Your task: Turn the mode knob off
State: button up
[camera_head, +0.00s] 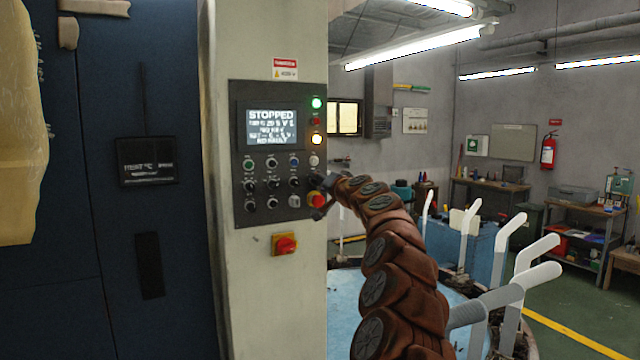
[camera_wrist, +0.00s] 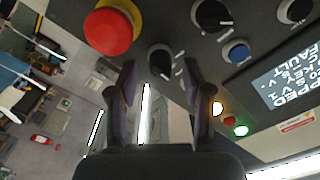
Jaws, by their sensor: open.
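The control panel (camera_head: 278,222) is on a pale machine column and carries several black knobs. Their labels are too small to read, so I cannot tell which is the mode knob. My gripper (camera_head: 323,196) is at the panel's lower right edge, by the red emergency button (camera_head: 317,200). In the wrist view my gripper (camera_wrist: 160,72) is open, its two fingers pointing at a black knob (camera_wrist: 159,58) with a white mark. The knob lies between the fingertips in the picture; I cannot tell whether they touch it. The red button (camera_wrist: 108,31) is beside the left finger.
The panel screen (camera_head: 271,127) reads STOPPED and, on its last line, NO FAULT. Green (camera_head: 317,103) and amber (camera_head: 316,139) lamps are lit. A red-on-yellow switch (camera_head: 285,244) is below the panel. White upright forms (camera_head: 505,240) stand close to the right of my arm.

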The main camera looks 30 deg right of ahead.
jog(key=s+a, duration=0.1)
jog(key=s, duration=1)
jog(key=shift+s, duration=0.3)
dwell(0.8)
